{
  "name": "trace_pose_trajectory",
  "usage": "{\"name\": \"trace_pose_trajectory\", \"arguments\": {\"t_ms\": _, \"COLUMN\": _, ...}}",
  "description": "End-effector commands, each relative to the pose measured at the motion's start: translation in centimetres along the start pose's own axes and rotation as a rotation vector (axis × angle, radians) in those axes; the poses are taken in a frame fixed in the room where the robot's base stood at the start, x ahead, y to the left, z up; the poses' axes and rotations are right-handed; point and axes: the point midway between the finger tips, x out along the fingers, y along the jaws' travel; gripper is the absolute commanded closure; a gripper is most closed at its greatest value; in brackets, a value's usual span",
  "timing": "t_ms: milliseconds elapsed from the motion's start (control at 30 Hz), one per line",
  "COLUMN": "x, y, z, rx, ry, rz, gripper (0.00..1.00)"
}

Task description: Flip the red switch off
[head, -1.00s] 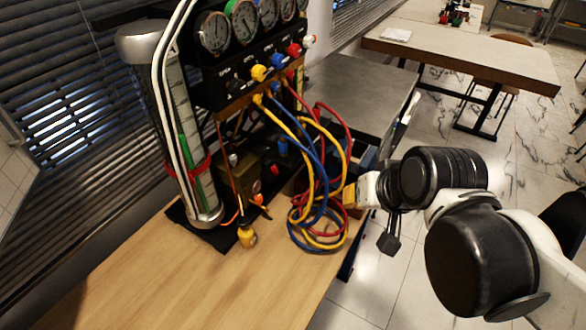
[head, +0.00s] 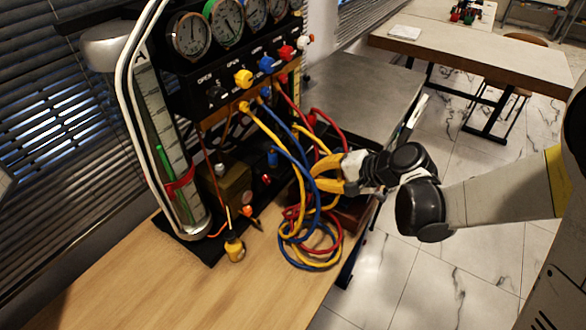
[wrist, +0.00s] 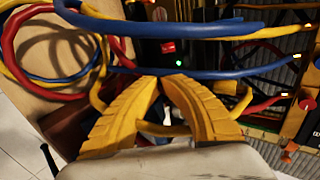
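The red switch (wrist: 168,47) shows in the wrist view on a dark panel, with a small lit green light (wrist: 179,63) just below it. Blue hoses pass above and below the switch. I cannot tell its position. In the head view a small red part (head: 266,179) shows on the dark box behind the hoses; I cannot tell if it is the switch. My gripper (wrist: 160,82) has yellow fingers converging until the tips nearly touch, with nothing clearly held. In the head view it (head: 317,175) is among the hoses, right of the dark box.
Looped yellow, blue and red hoses (head: 310,262) hang in front of the rig and around my fingers. A gauge panel (head: 215,75) stands above, with a glass cylinder (head: 165,150) at left. A yellow-bodied tool (head: 235,248) lies near the rig. The wooden bench (head: 170,285) is clear in front.

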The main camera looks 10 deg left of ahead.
Motion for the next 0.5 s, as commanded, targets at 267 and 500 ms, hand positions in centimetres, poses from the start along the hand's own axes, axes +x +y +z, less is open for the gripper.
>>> {"name": "trace_pose_trajectory", "arguments": {"t_ms": 267, "x": 0.23, "y": 0.02, "z": 0.05, "rx": 0.004, "ry": -0.005, "rz": -0.005, "gripper": 1.0}}
{"name": "trace_pose_trajectory", "arguments": {"t_ms": 500, "x": 1.13, "y": 0.08, "z": 0.05, "rx": 0.003, "ry": -0.005, "rz": -0.005, "gripper": 1.0}}
